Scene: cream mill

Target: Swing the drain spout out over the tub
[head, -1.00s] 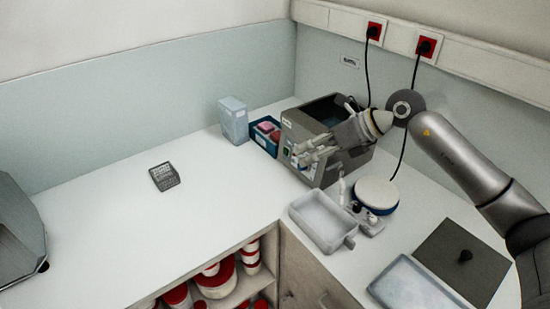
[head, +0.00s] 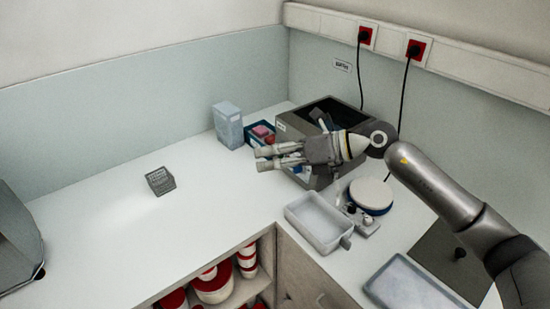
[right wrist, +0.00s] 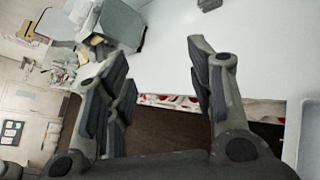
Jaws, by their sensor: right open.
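The grey bath (head: 322,112) with an open top stands in the counter corner under a small wall label. My right gripper (head: 259,159) is in front of it, pointing left, open and empty, and hides much of its front. I cannot make out the drain spout clearly; it may be behind my gripper. A shallow translucent tub (head: 318,224) sits on the counter in front of the bath, apart from my gripper. In the right wrist view my right gripper's fingers (right wrist: 160,75) are spread with nothing between them. My left gripper is not in view.
A round white-topped device (head: 371,195) stands right of the tub. A blue bin (head: 261,133) and a pale box (head: 228,125) stand left of the bath. A small dark block (head: 160,181) sits on the mostly clear left counter. A pale tray (head: 412,284) lies at front right.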

